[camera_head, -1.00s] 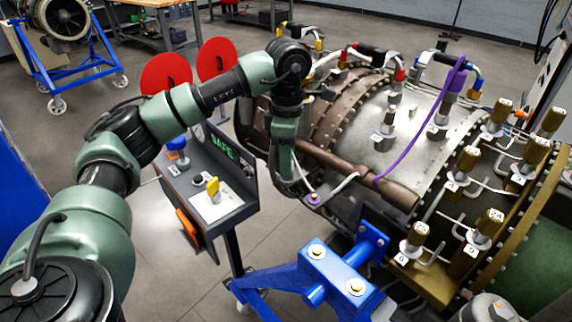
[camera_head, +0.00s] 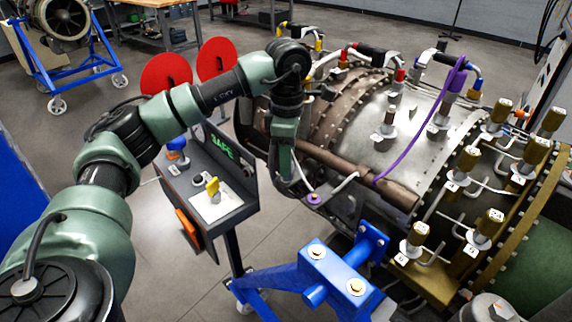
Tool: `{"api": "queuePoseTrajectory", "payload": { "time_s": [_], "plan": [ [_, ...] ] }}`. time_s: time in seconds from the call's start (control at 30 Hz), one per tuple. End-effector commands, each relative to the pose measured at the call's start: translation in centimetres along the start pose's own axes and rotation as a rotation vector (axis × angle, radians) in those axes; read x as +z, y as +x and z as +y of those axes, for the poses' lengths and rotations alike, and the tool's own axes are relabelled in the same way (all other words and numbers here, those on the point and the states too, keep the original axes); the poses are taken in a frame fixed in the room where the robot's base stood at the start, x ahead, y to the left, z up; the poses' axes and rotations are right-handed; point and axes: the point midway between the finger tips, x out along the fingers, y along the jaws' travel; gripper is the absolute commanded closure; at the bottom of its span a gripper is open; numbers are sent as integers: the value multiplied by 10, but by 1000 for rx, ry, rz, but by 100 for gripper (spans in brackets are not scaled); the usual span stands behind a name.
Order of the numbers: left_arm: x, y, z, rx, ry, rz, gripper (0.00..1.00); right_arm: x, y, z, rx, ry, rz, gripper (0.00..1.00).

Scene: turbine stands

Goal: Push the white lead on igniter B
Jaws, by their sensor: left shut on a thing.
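The white lead (camera_head: 345,183) shows as a short pale piece by a small fitting with a purple top (camera_head: 314,197), low on the near left side of the turbine (camera_head: 345,125). No letter B is readable there, so I cannot tell for sure which igniter this is. My left arm comes in from the left, bends over the brown casing and points down. My left gripper (camera_head: 297,184) is at its lower end, just left of the fitting, shut on what looks like the white lead. Its fingertips are small and partly hidden. My right gripper is not in view.
A grey control box (camera_head: 236,209) with a green sign and yellow switch (camera_head: 212,186) stands close left. A blue stand (camera_head: 335,268) is below the turbine. A purple cable (camera_head: 418,138) crosses the casing. Several brass-coloured fittings (camera_head: 465,160) stick up at right. Red discs (camera_head: 167,74) stand behind.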

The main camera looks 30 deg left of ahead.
Motion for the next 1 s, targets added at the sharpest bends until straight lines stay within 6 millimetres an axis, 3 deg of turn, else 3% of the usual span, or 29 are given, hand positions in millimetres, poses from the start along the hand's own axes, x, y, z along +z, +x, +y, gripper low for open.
{"api": "queuePoseTrajectory", "payload": {
  "time_s": [1.0],
  "plan": [
    [0,-12,0,1,0,-1,100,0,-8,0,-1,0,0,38]
  ]
}}
